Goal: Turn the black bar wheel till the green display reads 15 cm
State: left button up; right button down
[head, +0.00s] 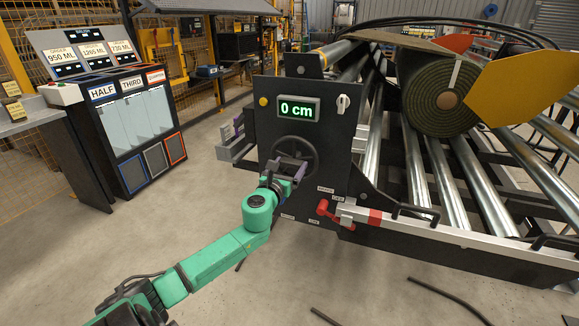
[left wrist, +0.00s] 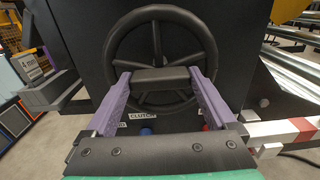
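The green display (head: 297,109) on the black machine panel reads 0 cm. Below it is the black bar wheel (head: 314,150), a round spoked wheel that also shows in the left wrist view (left wrist: 207,45). A thick black bar (left wrist: 160,80) stands out in front of its hub, roughly level. My left gripper (head: 290,166) is at the wheel. In the left wrist view its purple fingers (left wrist: 160,76) are at the two ends of the bar and appear to touch it. My right gripper is not in view.
A red lever (head: 326,209) is low on the panel, right of the wheel. A white knob (head: 342,103) and yellow button (head: 263,101) flank the display. A turf roll (head: 440,95) lies on metal rollers at right. A bin stand (head: 130,125) is at left.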

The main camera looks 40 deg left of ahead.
pick_arm(q)
grip_shut()
